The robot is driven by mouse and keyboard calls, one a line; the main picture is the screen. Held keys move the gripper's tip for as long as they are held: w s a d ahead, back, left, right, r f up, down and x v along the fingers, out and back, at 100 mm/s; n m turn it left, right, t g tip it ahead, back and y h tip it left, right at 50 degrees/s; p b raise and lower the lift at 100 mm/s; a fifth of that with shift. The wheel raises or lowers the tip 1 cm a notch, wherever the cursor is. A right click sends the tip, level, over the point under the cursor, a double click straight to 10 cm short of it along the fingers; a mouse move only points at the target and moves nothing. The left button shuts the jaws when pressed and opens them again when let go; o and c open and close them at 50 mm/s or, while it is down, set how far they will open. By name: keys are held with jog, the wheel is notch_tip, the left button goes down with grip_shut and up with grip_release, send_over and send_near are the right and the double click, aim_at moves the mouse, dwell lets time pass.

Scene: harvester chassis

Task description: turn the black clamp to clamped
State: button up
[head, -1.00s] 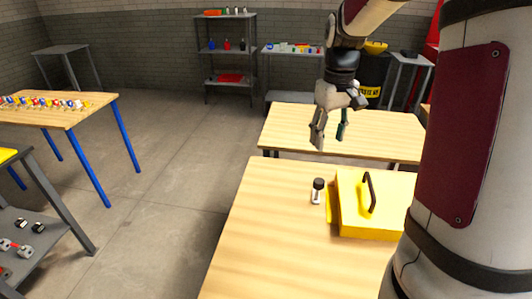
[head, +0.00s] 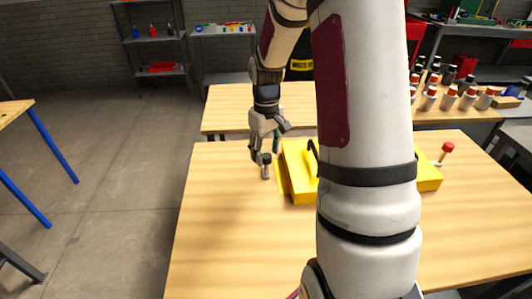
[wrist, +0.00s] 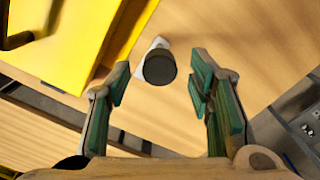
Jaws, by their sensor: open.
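The black clamp (head: 265,171) has a round black top and a pale metal base. It stands on the wooden table just left of the yellow box (head: 299,188). My gripper (head: 265,153) is open and points down over the clamp. In the wrist view the black clamp (wrist: 160,67) shows ahead of and between the open green-padded fingertips (wrist: 159,84), apart from both pads. Its pale base shows only partly behind the black top. I cannot tell whether the clamp is clamped.
The yellow box has a black handle (head: 313,152) and is partly hidden behind my arm. A red-topped piece (head: 446,149) stands at its right side. Several bottles (head: 465,97) stand at the back right. The table's front left is bare.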

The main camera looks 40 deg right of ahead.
jog(key=shift+f, duration=0.45)
grip_shut()
